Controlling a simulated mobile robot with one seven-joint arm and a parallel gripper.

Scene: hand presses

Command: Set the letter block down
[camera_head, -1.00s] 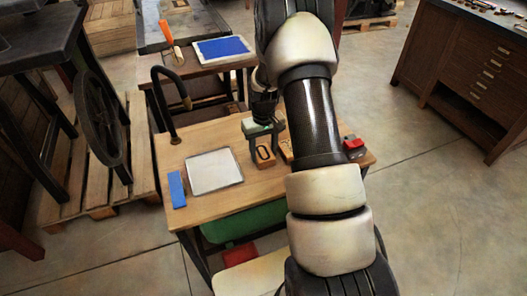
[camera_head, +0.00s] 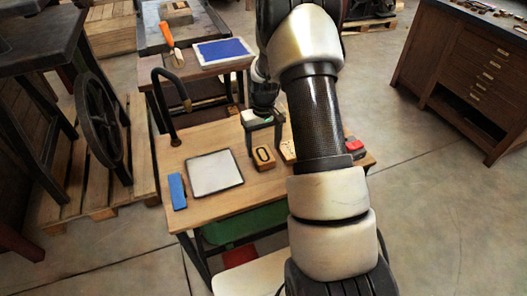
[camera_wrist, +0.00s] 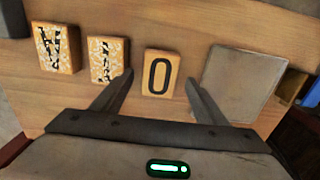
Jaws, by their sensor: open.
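A wooden letter block (camera_head: 263,158) with a black-outlined "0" stands on the wooden table (camera_head: 232,205). In the wrist view the block (camera_wrist: 159,74) shows upright, between and beyond my fingertips. My gripper (camera_head: 264,142) is open, its fingers pointing down just above and behind the block in the head view. In the wrist view my gripper (camera_wrist: 158,88) has its two fingers spread, with a gap on each side of the block. The block rests apart from the fingers as far as I can see.
Two ornamented blocks (camera_wrist: 107,60) (camera_wrist: 58,49) stand left of the "0" block in the wrist view. A pale plate (camera_head: 214,173) and a blue bar (camera_head: 176,191) lie to the left in the head view. A red item (camera_head: 353,145) sits at the table's right.

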